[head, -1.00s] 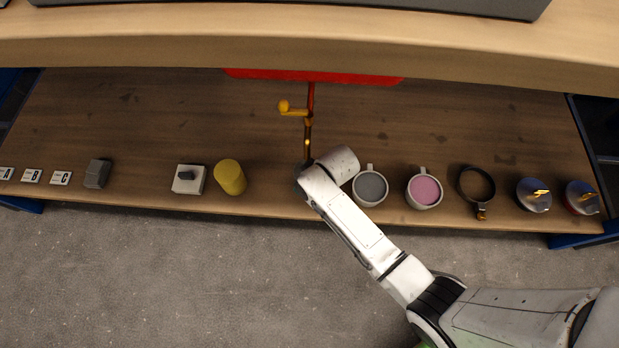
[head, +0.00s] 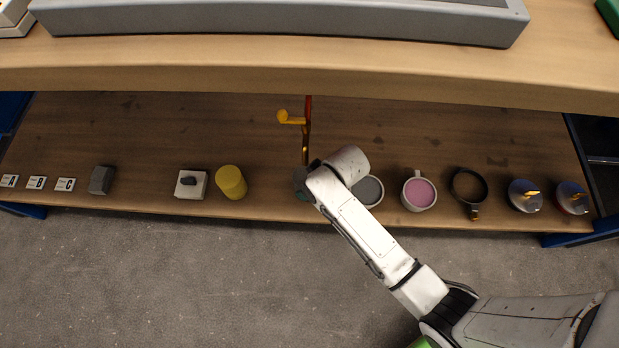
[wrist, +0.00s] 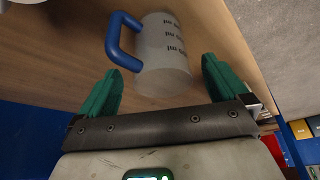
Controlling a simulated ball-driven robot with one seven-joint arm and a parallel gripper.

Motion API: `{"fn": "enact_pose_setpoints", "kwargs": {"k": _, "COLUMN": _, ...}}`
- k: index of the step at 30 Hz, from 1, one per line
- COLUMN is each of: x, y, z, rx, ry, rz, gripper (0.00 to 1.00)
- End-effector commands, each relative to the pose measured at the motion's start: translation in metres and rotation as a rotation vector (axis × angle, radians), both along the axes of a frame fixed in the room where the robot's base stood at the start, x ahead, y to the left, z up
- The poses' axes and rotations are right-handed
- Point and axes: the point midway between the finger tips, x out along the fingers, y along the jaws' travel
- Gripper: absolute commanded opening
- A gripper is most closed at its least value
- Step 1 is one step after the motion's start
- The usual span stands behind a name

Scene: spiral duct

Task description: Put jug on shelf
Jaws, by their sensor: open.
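The jug (wrist: 163,58) shows in the wrist view as a cloudy white measuring jug with dark printed markings and a blue handle (wrist: 122,42) on its left. It is against a wooden surface (wrist: 60,70). My gripper (wrist: 160,66) is open, its green fingers spread to either side of the jug's near end. I cannot tell whether either finger touches it. I cannot make out the jug in the head view, where my arm's end covers part of the lower shelf (head: 400,135).
A yellow-knobbed upright (head: 306,130) stands behind my arm. The upper board (head: 250,78) overhangs, carrying a long grey box (head: 280,25).

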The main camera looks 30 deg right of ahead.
Motion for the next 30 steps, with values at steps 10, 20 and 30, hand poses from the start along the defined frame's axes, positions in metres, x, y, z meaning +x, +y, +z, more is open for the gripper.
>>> {"fn": "enact_pose_setpoints", "kwargs": {"k": 10, "x": -0.019, "y": -0.006, "z": 0.049, "rx": 0.0, "ry": 0.0, "rz": -0.001, "gripper": 1.0}}
{"fn": "enact_pose_setpoints", "kwargs": {"k": 20, "x": -0.027, "y": -0.011, "z": 0.055, "rx": -0.003, "ry": 0.011, "rz": -0.012, "gripper": 1.0}}
{"fn": "enact_pose_setpoints", "kwargs": {"k": 30, "x": -0.158, "y": -0.06, "z": 0.119, "rx": -0.046, "ry": 0.224, "rz": -0.257, "gripper": 1.0}}
